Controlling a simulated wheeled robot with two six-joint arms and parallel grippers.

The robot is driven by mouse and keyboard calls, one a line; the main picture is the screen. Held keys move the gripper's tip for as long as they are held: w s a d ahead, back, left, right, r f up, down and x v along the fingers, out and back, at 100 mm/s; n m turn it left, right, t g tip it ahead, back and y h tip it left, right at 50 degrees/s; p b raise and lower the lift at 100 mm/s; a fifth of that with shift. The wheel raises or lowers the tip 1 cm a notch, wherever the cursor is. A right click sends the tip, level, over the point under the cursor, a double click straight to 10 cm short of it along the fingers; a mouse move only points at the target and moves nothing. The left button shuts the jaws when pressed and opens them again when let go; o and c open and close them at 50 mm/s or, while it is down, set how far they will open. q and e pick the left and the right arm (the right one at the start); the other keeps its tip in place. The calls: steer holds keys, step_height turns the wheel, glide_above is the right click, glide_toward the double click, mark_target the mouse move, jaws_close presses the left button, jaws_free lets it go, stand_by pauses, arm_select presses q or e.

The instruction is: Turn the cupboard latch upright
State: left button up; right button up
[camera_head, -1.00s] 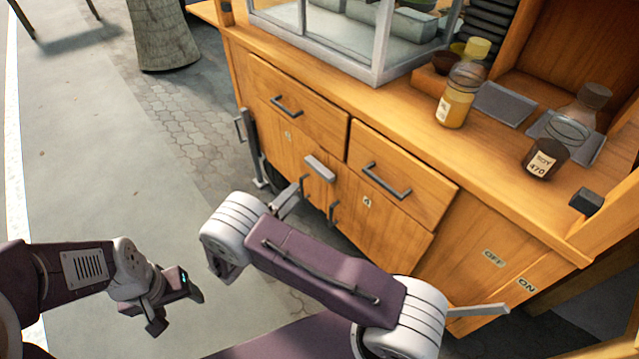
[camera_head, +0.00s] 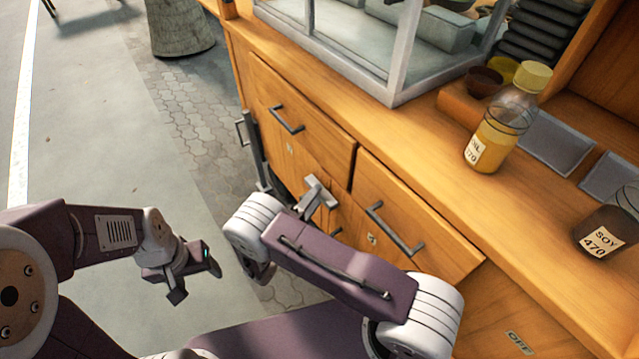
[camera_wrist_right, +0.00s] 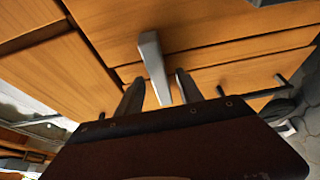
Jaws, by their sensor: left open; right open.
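The cupboard latch (camera_head: 319,186) is a pale grey bar on the orange wooden cupboard front, below and between the two drawers. In the head view it lies crosswise, along the cupboard's width. In the right wrist view the latch (camera_wrist_right: 151,58) reaches between the two fingers of my right gripper (camera_wrist_right: 160,78), which are open with gaps on either side. In the head view my right gripper (camera_head: 309,204) is at the latch, partly hidden. My left gripper (camera_head: 197,282) is open and empty over the floor, apart from the cupboard.
Drawer handles (camera_head: 287,120) and (camera_head: 395,229) stick out near the latch. A yellow-capped oil bottle (camera_head: 499,128) and a dark soy bottle (camera_head: 608,232) stand on the counter beside a glass case (camera_head: 397,62).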

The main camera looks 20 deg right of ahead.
steer(key=shift+w+d, duration=0.35)
jaws_close()
arm_select(q)
steer(key=shift+w+d+r, duration=0.1)
steer(key=shift+w+r, duration=0.05)
steer(key=shift+w, duration=0.2)
steer(key=shift+r, duration=0.15)
arm_select(e)
steer(key=shift+s+r, duration=0.1)
arm_select(q)
steer(key=shift+r+p, duration=2.5)
steer(key=shift+p, duration=0.2)
arm_select(e)
steer(key=shift+w+a+r+n+g+y, duration=0.15)
steer(key=shift+n+g, duration=1.1)
steer(key=shift+n, duration=1)
steer(key=shift+w+d+n+g+y, duration=0.1)
steer(key=shift+n+g, duration=1.1)
steer(key=shift+n, duration=1)
steer(key=shift+w+a+r+n+g+y, duration=0.15)
steer(key=shift+n+g, duration=1.1)
steer(key=shift+n, duration=1)
steer(key=shift+s+d, duration=0.1)
